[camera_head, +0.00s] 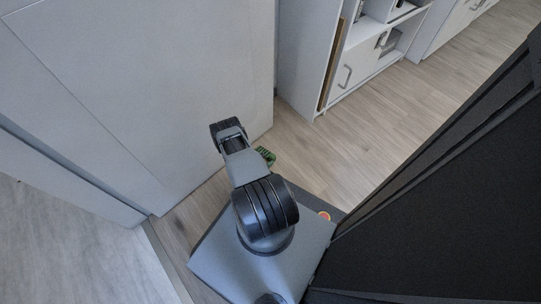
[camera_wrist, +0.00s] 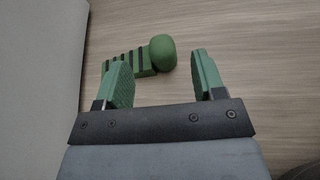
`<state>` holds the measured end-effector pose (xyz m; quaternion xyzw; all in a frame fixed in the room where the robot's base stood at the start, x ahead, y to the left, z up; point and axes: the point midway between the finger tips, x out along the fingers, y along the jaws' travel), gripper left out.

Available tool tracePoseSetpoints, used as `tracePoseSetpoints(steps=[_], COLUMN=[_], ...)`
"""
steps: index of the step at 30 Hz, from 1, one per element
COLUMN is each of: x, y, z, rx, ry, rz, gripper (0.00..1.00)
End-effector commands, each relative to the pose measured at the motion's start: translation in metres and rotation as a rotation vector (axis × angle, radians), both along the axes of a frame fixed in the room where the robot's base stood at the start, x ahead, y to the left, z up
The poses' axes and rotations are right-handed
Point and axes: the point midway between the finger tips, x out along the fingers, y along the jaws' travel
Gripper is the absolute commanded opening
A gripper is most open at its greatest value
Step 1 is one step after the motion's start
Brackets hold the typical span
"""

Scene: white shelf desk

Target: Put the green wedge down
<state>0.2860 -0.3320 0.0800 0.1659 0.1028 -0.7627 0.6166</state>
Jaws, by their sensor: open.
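The green wedge (camera_wrist: 128,64) shows in the wrist view as a green piece with dark stripes and a rounded end at the right. It lies on the wood-look floor, beyond my fingertips. My gripper (camera_wrist: 160,64) is open, with its two green-padded fingers apart and nothing held between them. The rounded end appears in line with the gap, and the striped part extends left past the left finger. In the head view a small green patch (camera_head: 266,155) shows beside my arm; I cannot tell whether it is the wedge or my finger pads.
A large pale panel (camera_head: 150,80) stands close to my arm on the left, and its pale side (camera_wrist: 40,70) borders the wrist view. White shelving (camera_head: 365,60) stands at the back right. The wood floor (camera_head: 340,150) between them is clear.

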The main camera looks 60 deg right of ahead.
Motion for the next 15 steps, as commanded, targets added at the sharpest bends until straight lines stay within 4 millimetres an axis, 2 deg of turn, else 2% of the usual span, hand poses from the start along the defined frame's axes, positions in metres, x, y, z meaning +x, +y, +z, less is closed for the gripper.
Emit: tracePoseSetpoints(steps=[1,6,15], x=[0.003,0.008,0.011], y=[0.009,0.034,0.055], z=[0.008,0.017,0.023], rx=[0.000,0.000,0.000], ry=[0.001,0.001,0.000], rz=[0.005,0.005,0.000], gripper=[0.63,0.63,0.63])
